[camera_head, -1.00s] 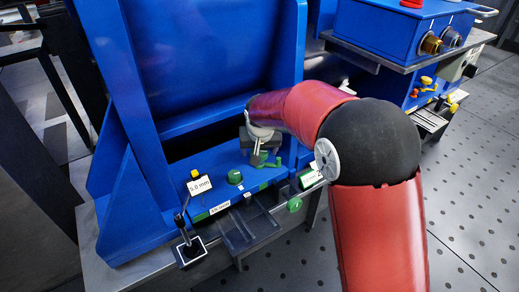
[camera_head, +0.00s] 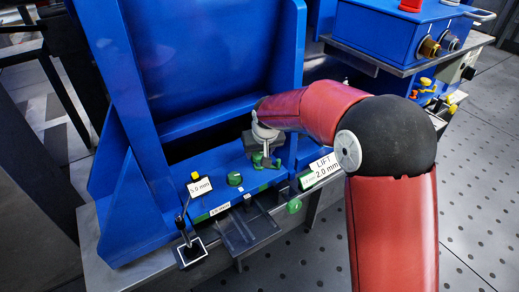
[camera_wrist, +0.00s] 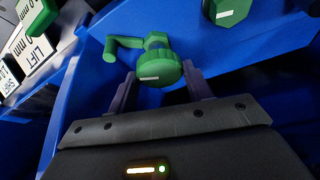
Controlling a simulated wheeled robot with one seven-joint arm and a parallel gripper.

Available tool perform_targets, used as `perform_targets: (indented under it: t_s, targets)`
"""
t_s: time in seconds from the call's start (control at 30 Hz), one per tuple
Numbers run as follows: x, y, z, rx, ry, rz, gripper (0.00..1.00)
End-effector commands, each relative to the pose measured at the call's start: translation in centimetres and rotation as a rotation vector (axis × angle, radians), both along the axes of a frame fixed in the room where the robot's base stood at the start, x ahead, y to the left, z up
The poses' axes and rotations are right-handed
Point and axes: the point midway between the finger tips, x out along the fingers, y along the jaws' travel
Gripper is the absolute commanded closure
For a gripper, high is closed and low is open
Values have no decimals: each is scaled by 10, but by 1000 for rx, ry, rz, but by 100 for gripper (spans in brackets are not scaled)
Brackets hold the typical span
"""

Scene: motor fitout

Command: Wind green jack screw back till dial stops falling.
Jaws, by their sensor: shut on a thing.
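The green jack screw (camera_wrist: 158,66) has a round knob and a side crank. It is between the two fingers of my gripper (camera_wrist: 160,76) in the wrist view, and the jaws are shut on it. In the head view the green jack screw (camera_head: 268,163) shows at the foot of the blue frame, under my gripper (camera_head: 262,151), partly hidden by it. The dial readout (camera_head: 200,186) has a yellow top, stands on a black magnetic base, and seems to read 5.0 mm. A LIFT card (camera_head: 319,171) reads 2.0 mm.
Another green knob (camera_head: 235,179) is on the blue base to the left, and a green ball (camera_head: 294,205) is at the front right. A dark tray (camera_head: 245,232) sits at the front edge. A blue box (camera_head: 395,38) with knobs stands at the back right.

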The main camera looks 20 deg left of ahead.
Motion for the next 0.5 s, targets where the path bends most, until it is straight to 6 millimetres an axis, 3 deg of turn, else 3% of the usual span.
perform_targets:
  t_s: [0.5]
  targets:
    - [2,-2,1,0,2,297,73]
